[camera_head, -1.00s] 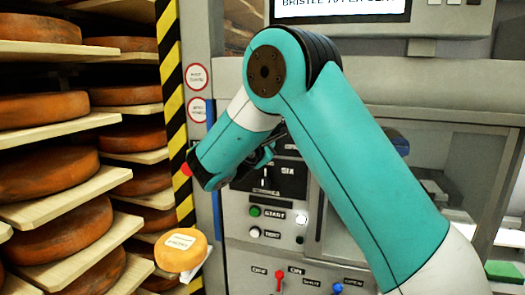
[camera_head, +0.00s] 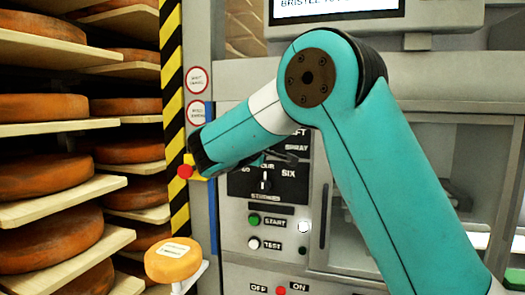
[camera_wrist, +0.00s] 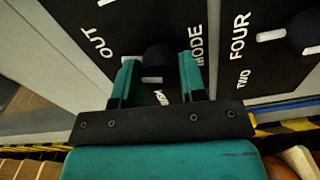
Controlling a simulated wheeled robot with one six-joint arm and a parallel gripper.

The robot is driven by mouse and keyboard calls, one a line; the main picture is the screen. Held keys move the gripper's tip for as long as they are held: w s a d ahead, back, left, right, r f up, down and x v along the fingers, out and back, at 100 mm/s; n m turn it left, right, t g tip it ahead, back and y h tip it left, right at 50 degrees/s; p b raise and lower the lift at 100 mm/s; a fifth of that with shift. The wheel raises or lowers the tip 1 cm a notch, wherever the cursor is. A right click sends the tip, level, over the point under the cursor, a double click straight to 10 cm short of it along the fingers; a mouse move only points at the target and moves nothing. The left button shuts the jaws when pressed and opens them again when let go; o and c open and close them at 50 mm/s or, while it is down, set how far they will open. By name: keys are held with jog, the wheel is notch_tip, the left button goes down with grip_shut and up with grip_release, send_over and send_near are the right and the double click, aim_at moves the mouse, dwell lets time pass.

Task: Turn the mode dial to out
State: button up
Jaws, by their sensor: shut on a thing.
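The mode dial (camera_wrist: 158,58) is a black knob on a black plate in the wrist view, with "OUT" printed to its left and "MODE" to its right. A short white mark shows at its lower edge, pointing toward a partly hidden label rather than toward "OUT". My gripper (camera_wrist: 160,75) has one teal finger on each side of the knob and is shut on it. In the head view my gripper (camera_head: 285,154) is mostly hidden by my forearm, at the top of the control panel; the mode dial cannot be made out there.
A second dial (camera_wrist: 305,32) marked "FOUR" and "TWO" is on the right. Below the arm are another dial (camera_head: 265,182), a green start button (camera_head: 254,219) and a white test button (camera_head: 254,243). A red button (camera_head: 185,171) and cheese shelves (camera_head: 80,128) stand left.

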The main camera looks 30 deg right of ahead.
jog(key=shift+f+m+b, duration=0.25)
jog(key=shift+m+b, duration=0.05)
jog(key=shift+m, duration=0.1)
jog(key=o, duration=0.9)
jog(key=shift+r, duration=0.15)
